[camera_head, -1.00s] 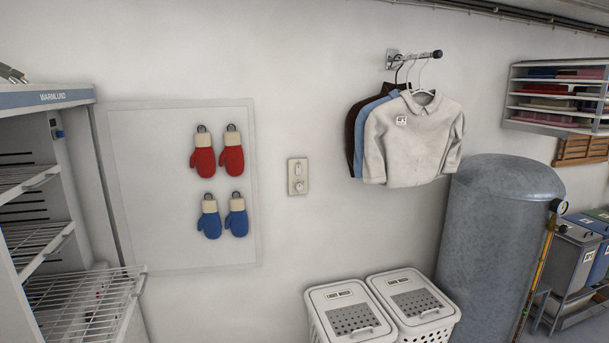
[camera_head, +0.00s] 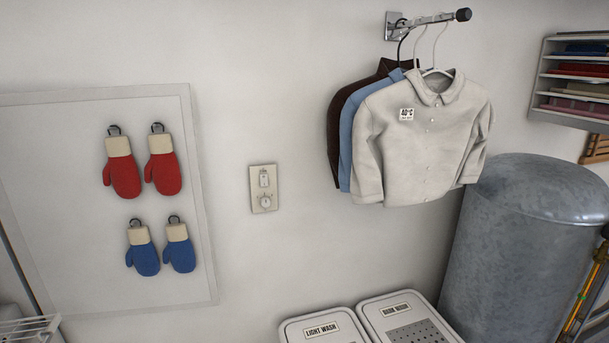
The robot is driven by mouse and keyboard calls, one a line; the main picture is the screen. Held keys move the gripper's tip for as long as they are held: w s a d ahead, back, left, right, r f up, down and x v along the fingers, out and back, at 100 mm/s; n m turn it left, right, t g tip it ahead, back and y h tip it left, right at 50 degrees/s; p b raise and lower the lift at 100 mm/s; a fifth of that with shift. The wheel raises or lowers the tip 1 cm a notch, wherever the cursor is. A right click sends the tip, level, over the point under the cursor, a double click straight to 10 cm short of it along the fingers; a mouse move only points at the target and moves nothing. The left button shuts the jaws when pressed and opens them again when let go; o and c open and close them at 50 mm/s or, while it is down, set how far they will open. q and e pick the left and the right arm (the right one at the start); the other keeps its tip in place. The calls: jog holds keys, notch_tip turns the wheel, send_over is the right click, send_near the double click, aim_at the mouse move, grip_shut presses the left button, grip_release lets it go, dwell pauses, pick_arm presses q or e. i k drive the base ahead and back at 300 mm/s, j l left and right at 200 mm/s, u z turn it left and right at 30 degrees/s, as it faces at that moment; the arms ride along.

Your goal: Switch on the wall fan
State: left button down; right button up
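A small beige wall plate (camera_head: 263,188) is fixed to the white wall, left of the hanging shirts. It has a switch (camera_head: 264,179) in its upper part and a round dial (camera_head: 265,202) in its lower part. The positions of the switch and dial are too small to tell. No fan shows in view. Neither of my grippers is in view.
Red mittens (camera_head: 122,175) and blue mittens (camera_head: 143,255) hang on a pale board at left. Shirts (camera_head: 420,140) hang from a wall rail. Two lidded baskets (camera_head: 318,327) stand below, beside a grey metal tank (camera_head: 520,260). The wall around the plate is clear.

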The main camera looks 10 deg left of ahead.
aim_at(264, 178)
jog(key=i+j+z, duration=0.15)
jog(key=i+z, duration=0.2)
jog(key=i, duration=0.5)
